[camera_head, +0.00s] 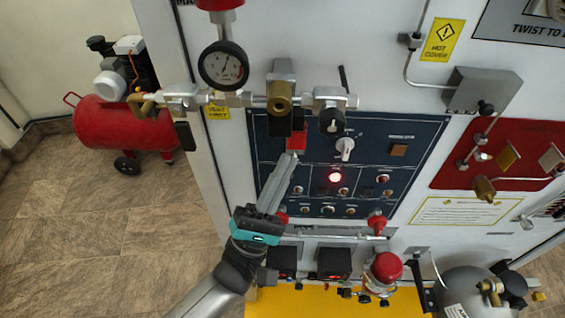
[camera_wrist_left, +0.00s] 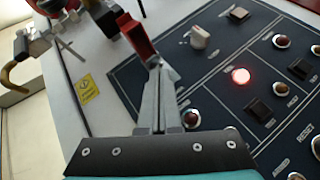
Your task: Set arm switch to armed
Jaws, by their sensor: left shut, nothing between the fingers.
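A red switch guard (camera_head: 298,138) stands out from the upper left of the dark blue control panel (camera_head: 375,153). It looks raised in the left wrist view (camera_wrist_left: 138,40). The arm switch itself cannot be made out; the guard and my fingers cover that spot. My left gripper (camera_head: 292,157) is shut and empty, its fingertips pointing up the panel just below the guard. In the left wrist view the fingertips (camera_wrist_left: 157,66) overlap the guard's lower end; I cannot tell if they touch. My right gripper is not in view.
A pipe with a pressure gauge (camera_head: 223,66) and brass fittings crosses above the panel. A white knob (camera_head: 345,147) and a lit red lamp (camera_head: 335,177) sit to the right. Red-ended fittings and a red button (camera_head: 386,266) stick out below. A red compressor (camera_head: 118,120) stands at left.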

